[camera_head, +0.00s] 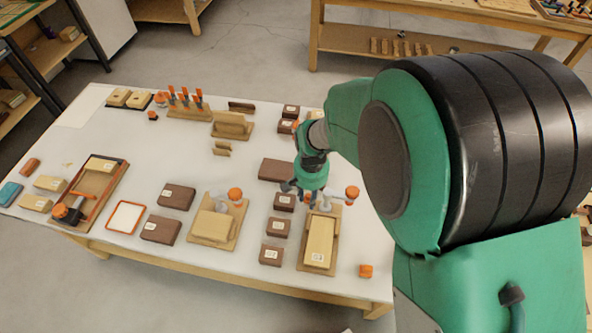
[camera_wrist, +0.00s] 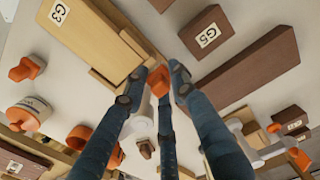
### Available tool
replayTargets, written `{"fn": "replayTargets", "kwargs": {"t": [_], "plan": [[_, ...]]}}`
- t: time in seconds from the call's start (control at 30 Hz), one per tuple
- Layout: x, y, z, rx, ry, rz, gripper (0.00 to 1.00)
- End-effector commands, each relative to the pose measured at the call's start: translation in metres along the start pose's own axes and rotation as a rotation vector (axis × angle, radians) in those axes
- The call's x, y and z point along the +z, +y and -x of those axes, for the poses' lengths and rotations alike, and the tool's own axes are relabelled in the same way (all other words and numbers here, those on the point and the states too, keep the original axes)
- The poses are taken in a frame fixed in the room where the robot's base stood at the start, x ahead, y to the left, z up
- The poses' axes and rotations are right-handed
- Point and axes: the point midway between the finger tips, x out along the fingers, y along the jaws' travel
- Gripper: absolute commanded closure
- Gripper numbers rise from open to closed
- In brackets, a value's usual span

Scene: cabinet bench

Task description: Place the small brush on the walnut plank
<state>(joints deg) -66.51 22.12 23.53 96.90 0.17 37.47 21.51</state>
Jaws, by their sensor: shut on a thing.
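My gripper (camera_head: 306,192) is low over the bench at the near end of the walnut plank (camera_head: 272,169), a long dark-brown board lying flat. In the wrist view my blue fingers (camera_wrist: 163,88) are drawn together around a small orange-and-pale thing (camera_wrist: 141,124). I take it for the small brush; the fingers hide most of it, and its shape is unclear. The walnut plank (camera_wrist: 243,76) shows to the right of the fingers in the wrist view, and the held thing is apart from its visible surface.
A light block marked G3 (camera_wrist: 83,37) sits in a wooden fixture beside the fingers. A dark block marked G5 (camera_wrist: 206,33) lies near the plank. An orange-knobbed clamp (camera_head: 352,193) stands close on the right. Other dark blocks (camera_head: 278,227) line the near side.

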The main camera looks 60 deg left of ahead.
Motion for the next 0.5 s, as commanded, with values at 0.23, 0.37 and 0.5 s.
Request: {"fn": "replayTargets", "kwargs": {"t": [0.23, 0.37, 0.5], "plan": [[-0.024, -0.008, -0.004, 0.000, 0.001, 0.000, 0.89], [-0.045, -0.016, -0.006, 0.000, 0.000, 0.000, 0.89], [-0.067, -0.023, -0.009, 0.000, -0.001, 0.000, 0.89]]}}
